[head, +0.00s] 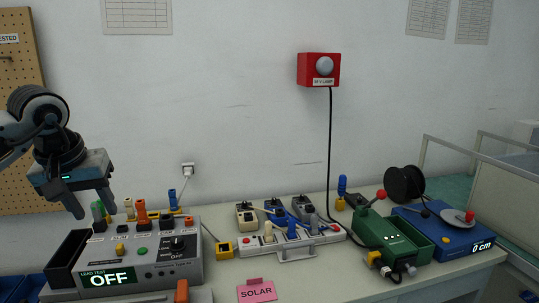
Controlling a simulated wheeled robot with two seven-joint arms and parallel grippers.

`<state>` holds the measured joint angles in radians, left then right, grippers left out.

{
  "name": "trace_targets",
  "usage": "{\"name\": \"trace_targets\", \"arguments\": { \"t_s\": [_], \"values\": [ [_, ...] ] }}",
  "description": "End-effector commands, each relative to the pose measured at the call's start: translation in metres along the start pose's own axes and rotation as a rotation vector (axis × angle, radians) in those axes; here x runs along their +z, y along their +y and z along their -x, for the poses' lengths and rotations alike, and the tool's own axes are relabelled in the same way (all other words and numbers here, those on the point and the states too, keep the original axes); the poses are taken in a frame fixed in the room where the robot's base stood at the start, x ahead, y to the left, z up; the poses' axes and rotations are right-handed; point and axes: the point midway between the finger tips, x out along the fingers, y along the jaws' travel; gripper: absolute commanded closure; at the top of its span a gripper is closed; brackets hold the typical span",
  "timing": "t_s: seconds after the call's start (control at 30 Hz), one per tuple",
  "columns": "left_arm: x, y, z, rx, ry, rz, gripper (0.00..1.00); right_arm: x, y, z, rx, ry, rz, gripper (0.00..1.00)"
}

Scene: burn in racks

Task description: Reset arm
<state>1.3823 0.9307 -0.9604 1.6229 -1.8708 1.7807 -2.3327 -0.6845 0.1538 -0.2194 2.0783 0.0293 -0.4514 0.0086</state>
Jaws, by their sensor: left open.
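My left gripper (95,212) is at the left of the head view, pointing down with its two fingers spread and nothing between them. It appears above the back left part of a grey tester box (125,250), whose display reads "LEAD TEST OFF". Upright green and orange plugs (141,211) stand at the back of that box, close by the fingertips in the picture. I cannot tell whether the fingers touch any of them. My right gripper is not in view.
A white rack (285,248) with several small devices stands mid-table. A green box (390,238), a blue box (440,232) reading "0 cm" and a black spool (405,183) are at the right. A pink "SOLAR" card (256,291) lies in front.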

Motion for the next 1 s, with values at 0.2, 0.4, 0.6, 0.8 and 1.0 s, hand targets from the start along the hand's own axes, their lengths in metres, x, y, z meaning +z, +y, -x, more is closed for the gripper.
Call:
{"name": "trace_targets", "arguments": {
  "t_s": [0.2, 0.4, 0.6, 0.8, 1.0],
  "values": [
    [0.022, 0.045, -0.029, 0.158, -0.075, 0.057, 0.55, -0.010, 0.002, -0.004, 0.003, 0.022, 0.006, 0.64],
    [0.056, 0.100, -0.054, 0.357, -0.207, 0.169, 0.55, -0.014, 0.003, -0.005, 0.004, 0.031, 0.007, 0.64],
    [0.124, 0.186, -0.071, 0.675, -0.551, 0.462, 0.55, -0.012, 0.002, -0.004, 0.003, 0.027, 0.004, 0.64],
    [0.182, 0.263, -0.041, 0.976, -1.343, 1.184, 0.55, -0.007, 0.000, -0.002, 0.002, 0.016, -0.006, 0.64],
    [0.171, 0.247, -0.055, -0.834, 2.212, -1.980, 0.55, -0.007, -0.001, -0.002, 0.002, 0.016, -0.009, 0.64]
  ]
}}
